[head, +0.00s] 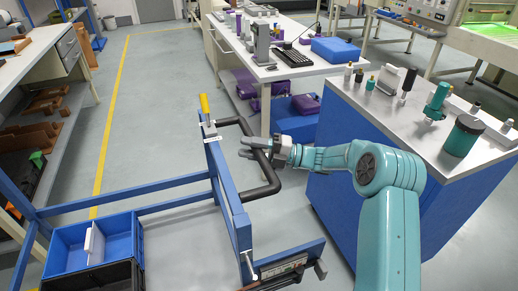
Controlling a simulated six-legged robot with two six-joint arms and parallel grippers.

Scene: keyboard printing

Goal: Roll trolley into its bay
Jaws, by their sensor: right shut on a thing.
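The trolley is a blue metal frame (222,180) at the lower left, with a black bar handle (268,175) on its right side. A blue bin (118,240) sits in its lower left part. My right gripper (246,147) reaches in from the right and is shut on the handle's long bar, with its fingertips past the bar. My left gripper is out of view. A yellow floor line (113,120) runs to the left beyond the trolley; I cannot tell which floor area is the bay.
A blue cabinet with a white top (365,100) stands close on the right, holding bottles and a teal canister (462,137). A white workbench (262,72) with a keyboard (293,58) stands behind the handle. Shelving (45,95) lines the left. Grey floor (160,100) is clear between.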

